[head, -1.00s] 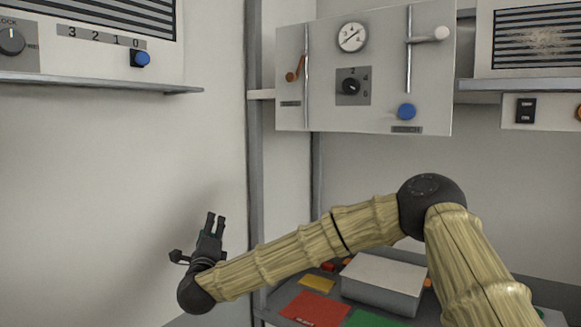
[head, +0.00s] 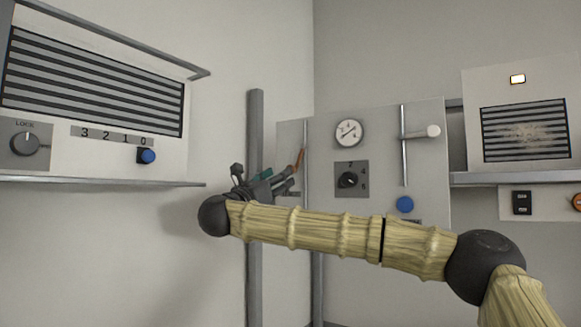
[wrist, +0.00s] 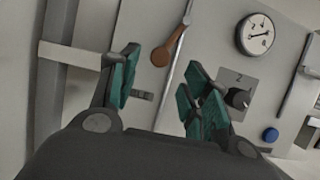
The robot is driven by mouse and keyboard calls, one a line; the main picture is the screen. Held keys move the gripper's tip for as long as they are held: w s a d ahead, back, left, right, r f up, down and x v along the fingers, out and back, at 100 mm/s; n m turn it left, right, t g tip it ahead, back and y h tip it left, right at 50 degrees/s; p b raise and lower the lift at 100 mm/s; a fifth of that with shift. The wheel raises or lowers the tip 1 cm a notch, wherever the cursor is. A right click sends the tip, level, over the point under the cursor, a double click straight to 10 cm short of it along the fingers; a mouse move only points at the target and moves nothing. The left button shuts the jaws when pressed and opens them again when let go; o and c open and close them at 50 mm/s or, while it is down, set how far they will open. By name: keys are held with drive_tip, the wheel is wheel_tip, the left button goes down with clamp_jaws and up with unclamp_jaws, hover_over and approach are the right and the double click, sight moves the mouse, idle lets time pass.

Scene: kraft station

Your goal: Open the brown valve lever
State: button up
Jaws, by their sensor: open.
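The brown valve lever (head: 299,159) is on the left part of the grey wall panel (head: 376,135), beside a thin vertical rod (head: 305,140). My gripper (head: 283,177) is in front of the panel's left edge, just below the lever in the head view, and hides part of it. In the wrist view the lever (wrist: 173,44) slants from upper right down to a rounded brown end. That end shows between and just beyond the teal fingertips of my open gripper (wrist: 162,70). The fingers are apart and hold nothing; I see no clear contact with the lever.
The panel also has a round gauge (head: 349,132), a black dial (head: 348,180), a blue knob (head: 405,204) and a white handle (head: 427,132) on a rod. A grey post (head: 255,125) stands left of the panel.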

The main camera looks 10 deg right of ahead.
drive_tip(key=p+x, duration=0.3)
drive_tip(key=x, duration=0.4)
drive_tip(key=shift+d+r, duration=0.1)
clamp_jaws()
